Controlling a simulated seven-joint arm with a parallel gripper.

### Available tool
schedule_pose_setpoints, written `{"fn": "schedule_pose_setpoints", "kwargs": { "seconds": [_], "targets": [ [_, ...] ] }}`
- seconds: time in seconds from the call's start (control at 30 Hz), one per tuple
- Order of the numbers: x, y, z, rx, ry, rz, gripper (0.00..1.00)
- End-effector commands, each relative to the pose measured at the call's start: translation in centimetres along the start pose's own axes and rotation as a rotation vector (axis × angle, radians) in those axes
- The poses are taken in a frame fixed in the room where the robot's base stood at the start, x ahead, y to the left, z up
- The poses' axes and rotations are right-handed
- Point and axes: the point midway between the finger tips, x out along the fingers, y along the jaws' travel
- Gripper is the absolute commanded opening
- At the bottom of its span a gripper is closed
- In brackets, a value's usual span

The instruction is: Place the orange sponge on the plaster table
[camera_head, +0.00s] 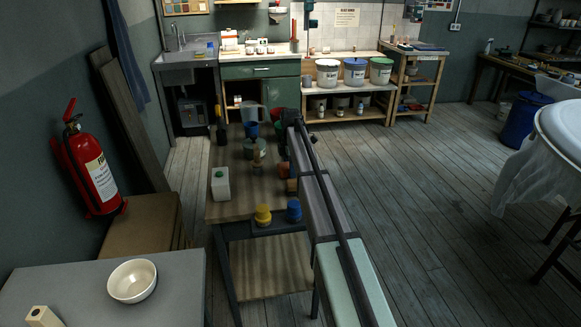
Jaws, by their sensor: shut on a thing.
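My gripper (292,120) is at the far end of my arm, above the far part of a wooden worktable (235,210). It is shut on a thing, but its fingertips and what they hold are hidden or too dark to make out. A small orange block (291,186) shows just left of my arm, with a brownish-orange piece (283,169) behind it. I cannot tell for certain which is the orange sponge. I cannot tell which surface is the plaster table; a low bench (340,92) with several buckets stands at the back wall.
The worktable holds a white bottle (221,184), a yellow pot (263,215), a blue pot (293,210) and a grey jug (251,112). A grey table (75,290) with a cream bowl (132,280) is at lower left. Open floor lies to the right.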

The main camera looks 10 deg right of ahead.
Motion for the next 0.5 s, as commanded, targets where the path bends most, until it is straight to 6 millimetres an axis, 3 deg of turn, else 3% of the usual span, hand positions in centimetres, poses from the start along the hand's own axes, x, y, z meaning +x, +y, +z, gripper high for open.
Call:
{"fn": "schedule_pose_setpoints", "kwargs": {
  "seconds": [0.17,0.2,0.43,0.5],
  "targets": [
    [0.33,-0.01,0.00,0.000,0.000,-0.001,0.41],
    [0.28,0.00,0.00,0.000,0.000,0.000,0.73],
    [0.26,-0.01,0.00,0.000,0.000,-0.001,0.95],
    [0.26,-0.01,0.00,0.000,0.000,-0.001,0.95]
  ]
}}
